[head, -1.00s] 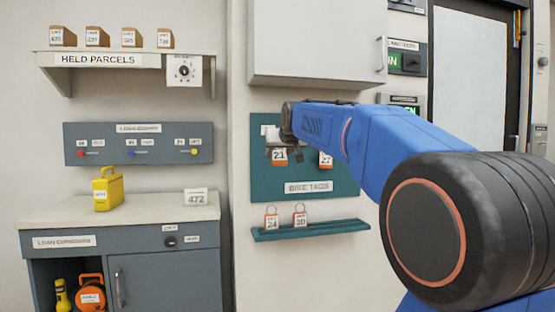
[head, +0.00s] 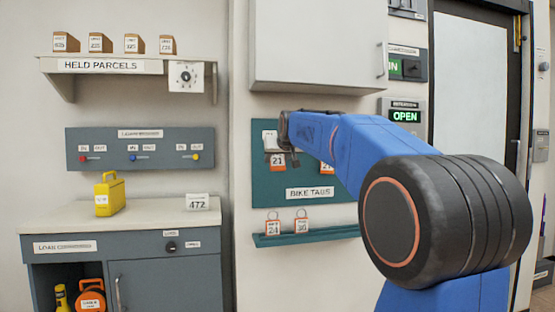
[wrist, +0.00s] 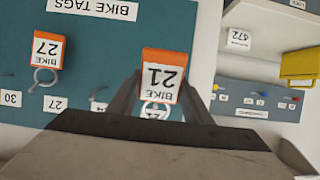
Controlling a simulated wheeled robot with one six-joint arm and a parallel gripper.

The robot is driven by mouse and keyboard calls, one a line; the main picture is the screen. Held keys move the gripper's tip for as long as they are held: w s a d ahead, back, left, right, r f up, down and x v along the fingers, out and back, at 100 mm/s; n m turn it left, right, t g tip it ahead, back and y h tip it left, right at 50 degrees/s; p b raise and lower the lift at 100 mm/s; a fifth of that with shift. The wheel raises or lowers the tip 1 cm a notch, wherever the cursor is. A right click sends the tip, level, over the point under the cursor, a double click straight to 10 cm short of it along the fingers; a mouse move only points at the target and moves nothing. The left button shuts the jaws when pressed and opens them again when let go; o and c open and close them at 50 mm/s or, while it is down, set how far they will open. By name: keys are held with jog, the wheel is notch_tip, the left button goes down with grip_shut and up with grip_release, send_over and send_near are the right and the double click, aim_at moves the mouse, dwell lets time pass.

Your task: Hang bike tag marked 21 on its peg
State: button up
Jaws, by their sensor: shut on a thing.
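The orange and white bike tag 21 (head: 277,160) hangs below my gripper (head: 284,146) in front of the teal bike tags board (head: 265,185). In the wrist view, upside down, my gripper (wrist: 160,108) is shut on the ring of tag 21 (wrist: 162,78), with a white label behind it. The peg behind the ring is hidden, so I cannot tell whether the ring is around it. Tag 27 (wrist: 46,49) hangs by its ring on the board; in the head view it is partly behind my arm (head: 326,168).
Tags 24 (head: 273,228) and 30 (head: 301,226) stand on the teal ledge (head: 335,233) below the board. A white wall cabinet (head: 318,45) hangs close above my arm. A counter (head: 130,214) with a yellow case (head: 109,194) is at left.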

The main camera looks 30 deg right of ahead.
jog(key=shift+x, duration=2.85)
jog(key=shift+r, duration=0.1)
jog(key=o, duration=1.1)
jog(key=shift+o, duration=0.2)
jog(key=shift+s, duration=0.1)
